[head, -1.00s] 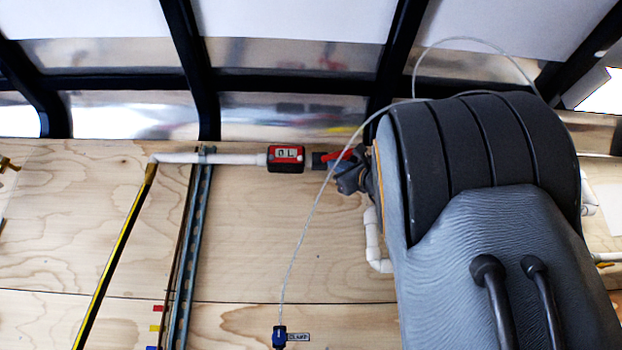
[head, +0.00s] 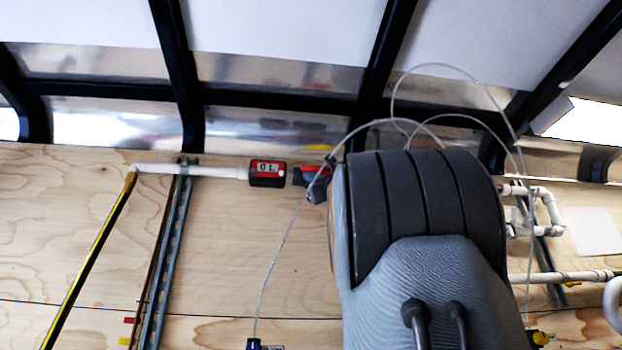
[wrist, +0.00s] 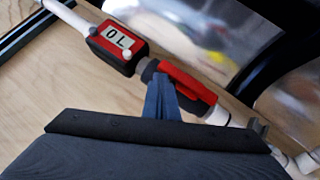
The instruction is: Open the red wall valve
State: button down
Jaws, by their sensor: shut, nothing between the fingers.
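The red wall valve handle (wrist: 188,82) lies roughly along the white pipe in the wrist view, just right of the flow meter. In the head view the red handle (head: 308,172) shows beside my arm, partly covered. My gripper (wrist: 161,84) is shut and empty, its blue fingers together. The fingertips are at the lower side of the handle, close to its left part; I cannot tell whether they touch it. The red and black flow meter (head: 267,173) reads "0 L", and it also shows in the wrist view (wrist: 116,46).
White pipe (head: 200,170) runs left from the meter along the plywood wall (head: 80,220). A grey metal strut (head: 170,250) and a yellow-black strip (head: 92,260) stand at left. A thin clear hose (head: 275,270) hangs before the wall. More white pipes (head: 570,277) are at right.

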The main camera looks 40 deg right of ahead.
jog(key=s+a+f+b, duration=0.2)
jog(key=f+b, duration=0.2)
jog(key=f, duration=0.1)
jog(key=s+a+f+b, duration=0.2)
jog(key=s+f+b, duration=0.1)
jog(key=f, duration=0.3)
jog(key=shift+s+a+b, duration=0.15)
jog(key=shift+s+b, duration=0.2)
jog(key=shift+b, duration=0.05)
